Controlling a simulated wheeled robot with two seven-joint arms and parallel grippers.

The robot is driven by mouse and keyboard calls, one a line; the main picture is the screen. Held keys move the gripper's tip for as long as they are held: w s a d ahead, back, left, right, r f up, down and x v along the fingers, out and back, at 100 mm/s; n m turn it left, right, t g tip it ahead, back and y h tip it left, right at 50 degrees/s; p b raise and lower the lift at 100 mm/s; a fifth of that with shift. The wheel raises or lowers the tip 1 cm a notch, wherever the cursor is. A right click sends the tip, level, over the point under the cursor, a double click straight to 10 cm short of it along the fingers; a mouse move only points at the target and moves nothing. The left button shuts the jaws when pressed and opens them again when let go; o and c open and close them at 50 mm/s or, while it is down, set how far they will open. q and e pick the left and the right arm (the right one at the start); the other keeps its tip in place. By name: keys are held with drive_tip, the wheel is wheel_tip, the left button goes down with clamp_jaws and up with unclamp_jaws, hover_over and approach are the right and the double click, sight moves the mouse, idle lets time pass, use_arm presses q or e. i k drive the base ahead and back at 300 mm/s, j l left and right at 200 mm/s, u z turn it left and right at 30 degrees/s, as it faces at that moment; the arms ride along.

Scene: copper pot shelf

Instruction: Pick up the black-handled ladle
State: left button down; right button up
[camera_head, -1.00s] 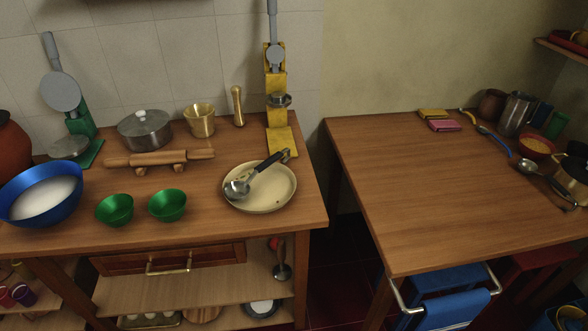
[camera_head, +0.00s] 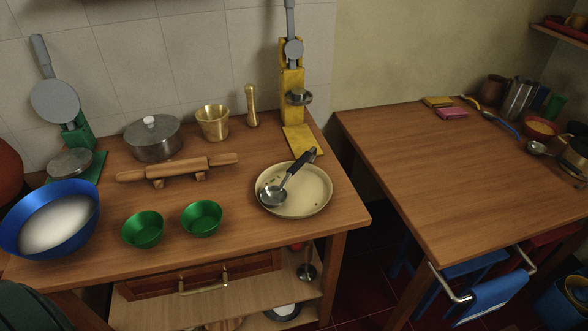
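The black-handled ladle (camera_head: 291,177) rests in a shallow cream plate (camera_head: 317,204) near the right end of the left wooden table. Its silver bowl lies at the plate's left side, and its black handle points up and right, with the end over the plate's far rim. Neither of my grippers shows in the head view. A dark shape at the lower left corner may be part of my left arm.
Beside the plate stand two green bowls (camera_head: 202,218), a rolling pin (camera_head: 178,169) on a stand and a yellow press (camera_head: 292,95). A blue bowl (camera_head: 84,236) holds white powder. A second table (camera_head: 450,190) stands right, across a gap; its middle is clear.

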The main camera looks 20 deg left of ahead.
sight(272, 196)
drive_tip(key=k+j, duration=0.1)
drive_tip(key=j, duration=0.35)
drive_tip(key=j+z, duration=0.1)
drive_tip(key=j, duration=0.4)
drive_tip(key=k+j, duration=0.15)
drive_tip(key=j, duration=0.3)
drive_tip(key=k+j+z, duration=0.1)
drive_tip(key=j, duration=0.35)
